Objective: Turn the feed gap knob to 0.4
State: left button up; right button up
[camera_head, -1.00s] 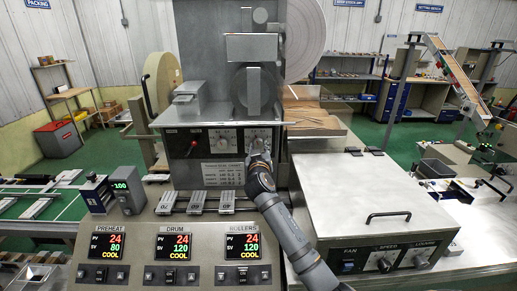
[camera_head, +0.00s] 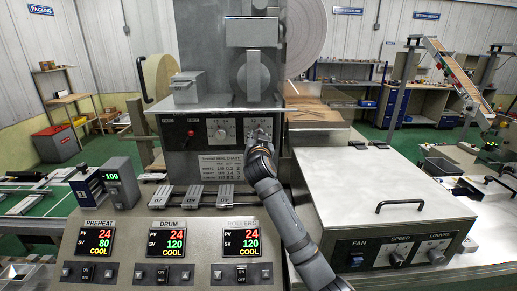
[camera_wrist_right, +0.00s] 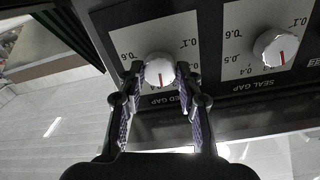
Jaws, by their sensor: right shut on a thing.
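The feed gap knob (camera_wrist_right: 159,71) is a round white knob with a red pointer line, on a dark panel with a pale scale plate. In the right wrist view it sits between the fingers of my right gripper (camera_wrist_right: 160,80), which is shut on it. Its red line points roughly down in that view, where the fingers and knob hide part of the scale; 0.6 and 0.1 can be read beside it. In the head view my right gripper (camera_head: 260,139) covers most of this right-hand knob. My left gripper is not in view.
The seal gap knob (camera_wrist_right: 276,48) is close beside it, free of the gripper, and shows in the head view (camera_head: 221,133). A red switch (camera_head: 191,133) is further left. The metal-topped box (camera_head: 375,188) stands right of my right arm. Three metal blocks (camera_head: 191,196) lie below the panel.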

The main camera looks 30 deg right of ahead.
jog(key=shift+f+m+b, duration=0.1)
jog(key=shift+m+b, duration=1.6)
jog(key=shift+b, duration=0.15)
jog(key=o, duration=1.2)
jog(key=shift+c, duration=0.2)
jog(key=v, duration=1.2)
